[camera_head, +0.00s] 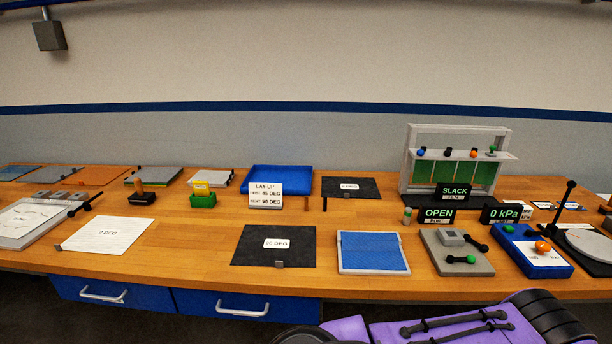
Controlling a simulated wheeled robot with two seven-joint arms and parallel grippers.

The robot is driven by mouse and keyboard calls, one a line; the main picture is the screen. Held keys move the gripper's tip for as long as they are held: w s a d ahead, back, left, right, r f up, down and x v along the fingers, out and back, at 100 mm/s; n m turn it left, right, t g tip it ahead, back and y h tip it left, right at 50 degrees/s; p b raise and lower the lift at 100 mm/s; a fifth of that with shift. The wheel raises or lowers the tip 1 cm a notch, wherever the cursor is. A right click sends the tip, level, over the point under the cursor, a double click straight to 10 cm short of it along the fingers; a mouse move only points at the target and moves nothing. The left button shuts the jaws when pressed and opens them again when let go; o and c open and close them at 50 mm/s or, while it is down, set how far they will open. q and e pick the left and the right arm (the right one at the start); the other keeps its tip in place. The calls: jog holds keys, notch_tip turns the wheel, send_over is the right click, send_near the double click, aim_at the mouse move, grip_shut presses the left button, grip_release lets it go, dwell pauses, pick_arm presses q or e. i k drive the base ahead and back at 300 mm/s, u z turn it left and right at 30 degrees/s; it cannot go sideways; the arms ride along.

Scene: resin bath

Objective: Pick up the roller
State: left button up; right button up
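A dark rod-shaped tool (86,203), possibly the roller, lies aslant at the left of the wooden bench, beside a grey-framed white board. A tool with an upright tan handle and black base (142,198) stands to its right; I cannot tell for certain which of the two is the roller. Nothing is touching either one. Neither of my grippers is in view.
The wooden bench (190,250) also holds a white 0 DEG sheet (108,235), a black 90 DEG sheet (274,246), a green block (203,200), a blue tray (279,178) and a blue-surfaced panel (373,252). A grey rack (408,160) and control boxes crowd the right.

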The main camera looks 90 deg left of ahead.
aim_at(140, 197)
jog(key=u, duration=2.75)
